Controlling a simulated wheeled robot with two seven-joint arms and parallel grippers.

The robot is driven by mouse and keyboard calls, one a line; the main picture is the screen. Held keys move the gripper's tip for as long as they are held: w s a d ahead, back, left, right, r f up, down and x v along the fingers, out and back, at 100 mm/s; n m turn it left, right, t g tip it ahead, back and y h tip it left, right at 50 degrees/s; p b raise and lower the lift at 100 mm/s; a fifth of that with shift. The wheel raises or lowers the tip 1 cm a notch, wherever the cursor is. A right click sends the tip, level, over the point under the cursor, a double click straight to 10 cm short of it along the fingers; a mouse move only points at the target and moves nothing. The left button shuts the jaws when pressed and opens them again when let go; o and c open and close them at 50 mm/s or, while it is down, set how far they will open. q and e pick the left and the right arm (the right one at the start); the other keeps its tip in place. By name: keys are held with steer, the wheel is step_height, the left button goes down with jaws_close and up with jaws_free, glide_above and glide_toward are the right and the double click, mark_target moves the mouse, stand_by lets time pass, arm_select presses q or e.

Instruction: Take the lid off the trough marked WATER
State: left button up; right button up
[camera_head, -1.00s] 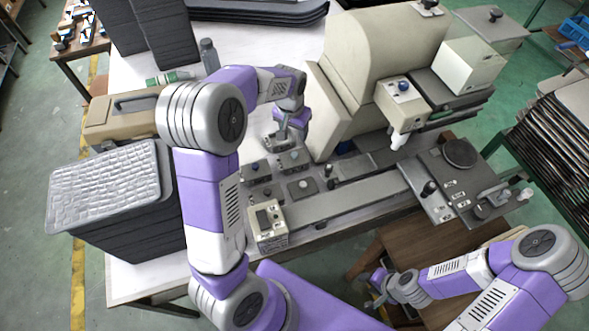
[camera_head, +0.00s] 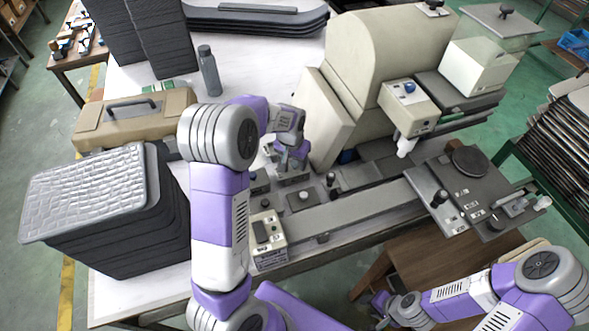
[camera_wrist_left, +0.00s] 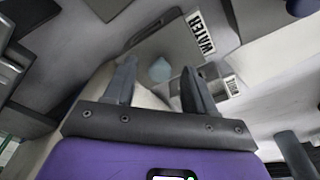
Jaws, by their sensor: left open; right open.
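The trough marked WATER shows in the left wrist view as a grey box with a flat lid (camera_wrist_left: 150,42) and a white WATER label (camera_wrist_left: 200,33). A pale blue-grey knob (camera_wrist_left: 160,70) stands on the lid. My left gripper (camera_wrist_left: 158,88) is open, with its fingers on either side of the knob in that view; contact cannot be told. In the head view my left gripper (camera_head: 292,160) is over the row of small grey boxes, and the arm partly hides them. My right gripper (camera_head: 380,303) is open and empty at the lower right, away from the boxes.
A grey box with a dark knob (camera_head: 300,200) and a control box (camera_head: 268,240) are close in front. A large beige machine (camera_head: 385,60) rises just right of my left gripper. Stacked trays (camera_head: 110,215), a toolbox (camera_head: 130,118) and a bottle (camera_head: 208,72) stand to the left.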

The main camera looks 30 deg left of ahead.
arm_select(q)
jaws_close()
stand_by(0.3)
